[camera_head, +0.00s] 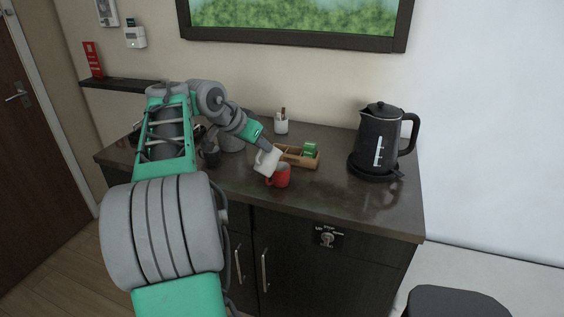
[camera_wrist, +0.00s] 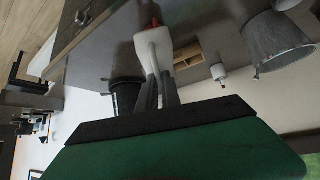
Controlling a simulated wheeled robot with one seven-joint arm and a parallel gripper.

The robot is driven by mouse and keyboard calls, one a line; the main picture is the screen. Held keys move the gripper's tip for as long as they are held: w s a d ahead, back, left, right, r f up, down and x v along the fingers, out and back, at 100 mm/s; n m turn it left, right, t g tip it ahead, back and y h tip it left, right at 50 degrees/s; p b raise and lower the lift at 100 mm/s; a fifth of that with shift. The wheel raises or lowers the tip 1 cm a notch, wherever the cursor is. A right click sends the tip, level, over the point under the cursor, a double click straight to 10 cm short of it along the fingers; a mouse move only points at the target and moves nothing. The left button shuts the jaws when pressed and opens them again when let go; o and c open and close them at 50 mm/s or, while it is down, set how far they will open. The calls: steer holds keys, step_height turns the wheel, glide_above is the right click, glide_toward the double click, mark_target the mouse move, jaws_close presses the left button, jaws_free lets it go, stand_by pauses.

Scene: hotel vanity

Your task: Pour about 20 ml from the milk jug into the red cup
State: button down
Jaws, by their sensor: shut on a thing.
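The white milk jug (camera_head: 267,160) is held in my gripper (camera_head: 264,147) above the counter, tilted towards the red cup. The red cup (camera_head: 278,177) stands upright on the counter, just below and to the right of the jug, which partly overlaps it in the head view. In the wrist view the jug (camera_wrist: 153,48) is between my gripper's fingers (camera_wrist: 160,85), and a small bit of the red cup (camera_wrist: 154,22) shows beyond it. I cannot see any liquid, nor the inside of the cup.
A wooden box (camera_head: 291,158) with green packets (camera_head: 310,150) sits behind the cup. A white holder (camera_head: 281,124) stands further back. A black kettle (camera_head: 379,140) stands at the right. The counter's front right (camera_head: 355,213) is clear.

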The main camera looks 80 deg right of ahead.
steer(key=shift+s+d+y+p, duration=0.15)
steer(key=shift+d+y+p, duration=0.2)
steer(key=shift+y+p, duration=0.4)
steer(key=shift+s+d+r+t+y+p, duration=0.15)
steer(key=shift+d+r+t+y+p, duration=0.2)
steer(key=shift+p, duration=1.15)
steer(key=shift+f, duration=0.15)
steer(key=shift+a+t+p, duration=0.25)
steer(key=shift+a+p, duration=0.1)
steer(key=shift+p, duration=0.1)
steer(key=shift+d+r+y+p, duration=0.1)
steer(key=shift+r+y+p, duration=0.15)
steer(key=shift+p, duration=0.2)
